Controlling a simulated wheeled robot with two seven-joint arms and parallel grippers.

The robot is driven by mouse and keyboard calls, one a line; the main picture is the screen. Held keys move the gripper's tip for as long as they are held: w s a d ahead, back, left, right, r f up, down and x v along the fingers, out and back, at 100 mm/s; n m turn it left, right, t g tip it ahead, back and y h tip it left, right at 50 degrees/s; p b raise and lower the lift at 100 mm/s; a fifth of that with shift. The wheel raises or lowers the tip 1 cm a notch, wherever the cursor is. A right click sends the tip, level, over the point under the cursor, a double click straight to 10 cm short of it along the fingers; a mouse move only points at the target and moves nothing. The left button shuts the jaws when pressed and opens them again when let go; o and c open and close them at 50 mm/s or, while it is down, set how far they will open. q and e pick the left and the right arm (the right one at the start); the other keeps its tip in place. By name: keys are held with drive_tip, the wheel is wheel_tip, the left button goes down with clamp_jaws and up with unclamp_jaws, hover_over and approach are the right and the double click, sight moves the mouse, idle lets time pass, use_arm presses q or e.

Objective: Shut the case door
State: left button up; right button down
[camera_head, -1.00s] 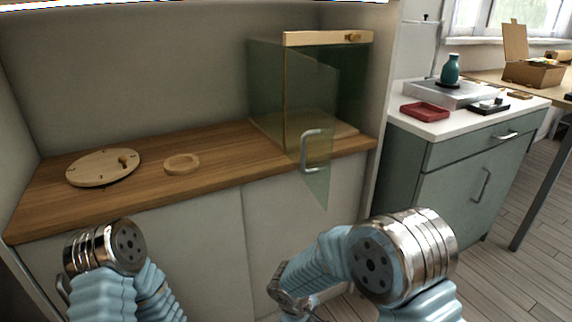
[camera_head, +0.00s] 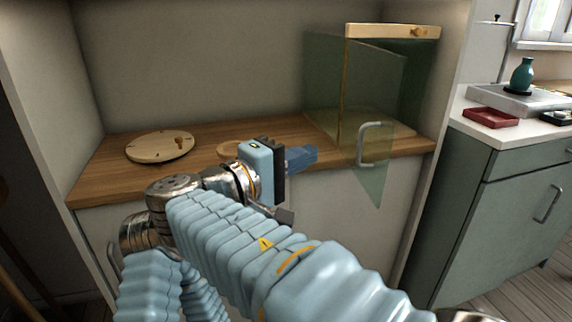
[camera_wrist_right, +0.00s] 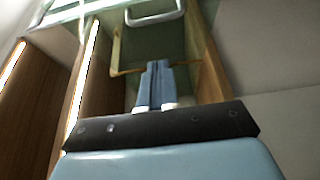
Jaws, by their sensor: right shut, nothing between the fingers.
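The glass case (camera_head: 325,85) stands at the right end of the wooden counter, with a pale wooden top bar. Its glass door (camera_head: 378,95) stands open, swung out past the counter's front edge. A pale C-shaped handle (camera_head: 371,145) is on the door; the handle also shows at the top of the right wrist view (camera_wrist_right: 153,14). My right gripper (camera_head: 314,153) is shut and empty, left of the door and apart from the handle. In the right wrist view its closed fingers (camera_wrist_right: 155,84) point toward the case and the handle. My left gripper is not visible.
A round wooden disc (camera_head: 160,146) lies on the counter (camera_head: 105,178) at left. A green cabinet (camera_head: 500,200) with a red tray (camera_head: 490,117) and a teal vase (camera_head: 522,75) stands at right.

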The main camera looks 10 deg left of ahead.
drive_tip(key=w+d, duration=0.3)
drive_tip(key=d, duration=0.3)
drive_tip(key=shift+w, duration=0.3)
drive_tip(key=shift+d+b, duration=0.1)
drive_tip(key=shift+b, duration=0.3)
